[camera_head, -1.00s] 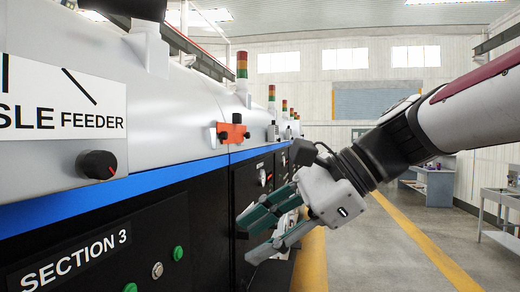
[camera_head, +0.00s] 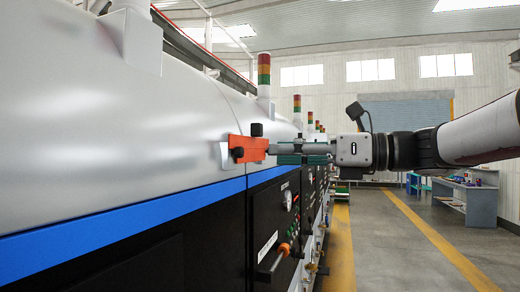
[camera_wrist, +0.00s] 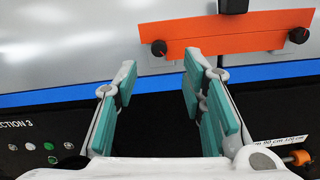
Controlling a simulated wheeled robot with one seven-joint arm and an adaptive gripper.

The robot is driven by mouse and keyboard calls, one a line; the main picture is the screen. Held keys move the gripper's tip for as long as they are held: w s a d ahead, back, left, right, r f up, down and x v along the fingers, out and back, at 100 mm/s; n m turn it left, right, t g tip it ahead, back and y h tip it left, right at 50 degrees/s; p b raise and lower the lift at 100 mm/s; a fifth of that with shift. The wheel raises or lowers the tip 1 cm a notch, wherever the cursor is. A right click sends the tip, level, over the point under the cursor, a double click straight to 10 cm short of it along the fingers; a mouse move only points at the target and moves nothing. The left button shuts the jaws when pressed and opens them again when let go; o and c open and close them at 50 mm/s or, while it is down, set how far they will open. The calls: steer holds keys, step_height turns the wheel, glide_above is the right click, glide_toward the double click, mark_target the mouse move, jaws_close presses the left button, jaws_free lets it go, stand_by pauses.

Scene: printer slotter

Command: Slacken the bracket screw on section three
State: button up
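The orange bracket (camera_head: 250,147) is on the front of the grey machine cover, above the blue stripe. In the wrist view the bracket (camera_wrist: 228,35) carries a black screw knob (camera_wrist: 158,47) at its left end and another black knob (camera_wrist: 299,35) at its right end. A black block (camera_wrist: 233,5) sits at its top edge. My gripper (camera_wrist: 160,63) is open and empty, with its fingertips short of the left knob and on either side of it. In the head view my gripper (camera_head: 288,153) is level, close to the bracket's right side; the finger gap is hard to judge there.
The SECTION 3 label (camera_wrist: 15,124) is on the black panel at lower left in the wrist view, with several buttons beside it. An orange-collared handle (camera_head: 274,258) sticks out from the panel below the bracket. The aisle floor (camera_head: 385,235) at right is clear.

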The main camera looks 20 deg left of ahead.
mark_target(242, 152)
steer(key=a, duration=0.7)
steer(key=shift+w+p, duration=0.2)
steer(key=shift+p, duration=0.2)
steer(key=shift+c, duration=0.6)
jaws_close()
